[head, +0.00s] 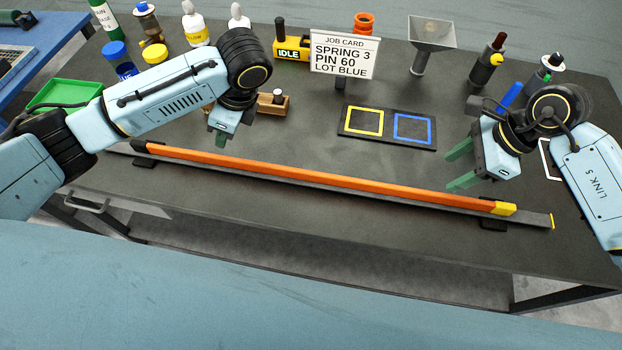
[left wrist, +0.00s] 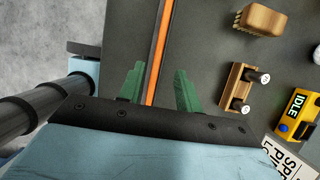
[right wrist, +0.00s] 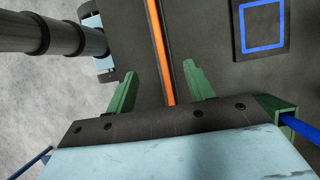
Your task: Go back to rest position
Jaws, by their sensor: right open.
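My left gripper (head: 219,138) hangs over the far side of the orange bar, toward its left part. In the left wrist view its two green fingers (left wrist: 160,88) stand apart with nothing gripped; the orange bar (left wrist: 160,45) shows beyond the gap. My right gripper (head: 455,168) is above the table near the bar's right part. In the right wrist view its fingers (right wrist: 158,85) are apart and empty, with the bar showing between them. The long orange bar (head: 320,180), with a yellow right end, lies along a dark grey rail near the table's front.
The dark table (head: 300,225) holds a job card sign (head: 344,55), a yellow IDLE box (head: 291,47), a mat with yellow and blue squares (head: 387,127), a metal funnel (head: 432,40), a green tray (head: 65,95) and several bottles along the back. The front strip is clear.

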